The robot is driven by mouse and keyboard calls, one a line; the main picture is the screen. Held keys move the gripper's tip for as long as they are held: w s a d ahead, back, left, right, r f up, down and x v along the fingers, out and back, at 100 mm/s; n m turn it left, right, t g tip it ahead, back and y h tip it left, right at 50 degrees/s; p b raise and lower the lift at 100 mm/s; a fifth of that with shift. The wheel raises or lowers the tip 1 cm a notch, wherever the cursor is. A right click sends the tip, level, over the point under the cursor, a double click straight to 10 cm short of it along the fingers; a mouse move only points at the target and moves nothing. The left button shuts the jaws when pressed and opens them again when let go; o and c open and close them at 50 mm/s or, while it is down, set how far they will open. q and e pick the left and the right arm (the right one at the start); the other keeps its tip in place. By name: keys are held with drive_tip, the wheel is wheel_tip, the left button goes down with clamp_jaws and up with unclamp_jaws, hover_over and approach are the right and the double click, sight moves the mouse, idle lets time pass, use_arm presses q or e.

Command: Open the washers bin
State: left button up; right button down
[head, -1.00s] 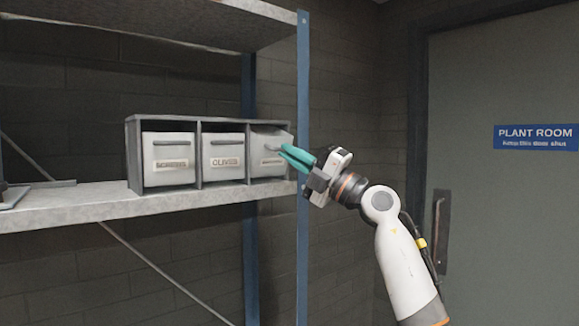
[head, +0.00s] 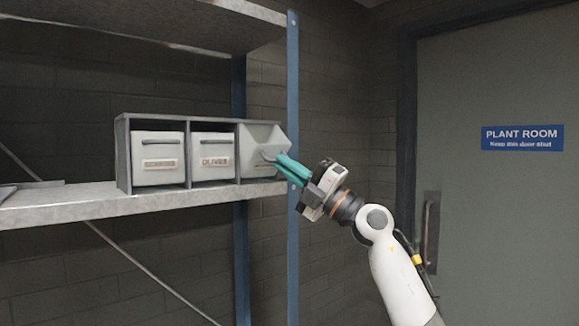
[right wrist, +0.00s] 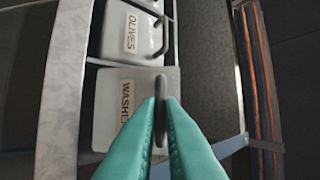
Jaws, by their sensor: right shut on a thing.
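The washers bin (head: 259,141) is the rightmost of three pale bins in a grey rack. It is tilted forward out of its slot, its top leaning out. Its label reads "WASHE…" in the right wrist view (right wrist: 127,100), the rest hidden by my fingers. My right gripper (head: 279,160) has teal fingers shut on the bin's dark handle. In the right wrist view the fingers (right wrist: 161,110) close around the handle (right wrist: 160,88) from both sides. My left gripper is not in view.
The olives bin (head: 213,150) and another labelled bin (head: 158,160) sit closed to the left. The rack stands on a metal shelf (head: 85,206). A blue shelf post (head: 293,100) rises close by my right gripper. A plant room door (head: 490,220) is at right.

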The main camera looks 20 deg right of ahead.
drive_tip(key=shift+w+a+f, duration=0.1)
drive_tip(key=shift+w+f, duration=0.05)
drive_tip(key=shift+f, duration=0.1)
drive_tip(key=c, duration=1.8)
unclamp_jaws()
drive_tip(key=shift+o, duration=1.3)
drive_tip(key=shift+w, duration=0.15)
drive_tip(key=b+v, duration=0.4)
drive_tip(key=v, duration=0.7)
drive_tip(key=shift+d+f, duration=0.25)
